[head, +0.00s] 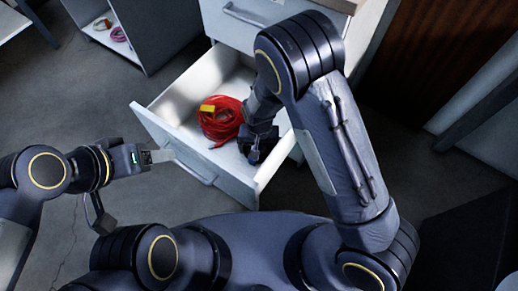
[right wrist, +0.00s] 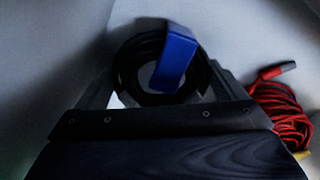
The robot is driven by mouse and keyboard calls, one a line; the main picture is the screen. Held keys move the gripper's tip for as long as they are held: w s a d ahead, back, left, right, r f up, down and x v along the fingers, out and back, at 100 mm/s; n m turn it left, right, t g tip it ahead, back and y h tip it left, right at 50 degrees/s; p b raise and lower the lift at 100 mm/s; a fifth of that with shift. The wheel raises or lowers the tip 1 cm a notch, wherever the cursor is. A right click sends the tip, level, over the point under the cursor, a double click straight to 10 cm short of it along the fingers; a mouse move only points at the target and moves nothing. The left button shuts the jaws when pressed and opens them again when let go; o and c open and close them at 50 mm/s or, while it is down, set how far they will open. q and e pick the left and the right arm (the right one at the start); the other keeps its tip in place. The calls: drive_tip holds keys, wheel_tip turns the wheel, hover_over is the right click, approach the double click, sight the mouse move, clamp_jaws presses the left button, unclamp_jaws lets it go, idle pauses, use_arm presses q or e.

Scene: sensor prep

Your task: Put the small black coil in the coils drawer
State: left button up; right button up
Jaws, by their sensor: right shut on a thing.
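The small black coil (right wrist: 128,68) with a blue tag (right wrist: 177,60) sits between the fingers of my right gripper (head: 257,150) in the right wrist view. That gripper is shut on the coil, low inside the open white drawer (head: 152,122), at its right side. In the head view the coil is mostly hidden by the dark gripper. My left gripper (head: 160,156) is just outside the drawer front, at the left end of its handle (head: 196,172); whether its jaws are open or shut is unclear.
A red coil (head: 221,122) with a yellow tag lies in the drawer, left of my right gripper; it also shows in the right wrist view (right wrist: 283,118). A closed drawer (head: 262,22) is above. A grey shelf unit (head: 150,45) with pink coils stands at the back left.

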drive_tip(key=shift+f, duration=0.4)
drive_tip(key=o, duration=0.8)
drive_tip(key=shift+r+p, duration=2.4)
drive_tip(key=shift+r, duration=3.75)
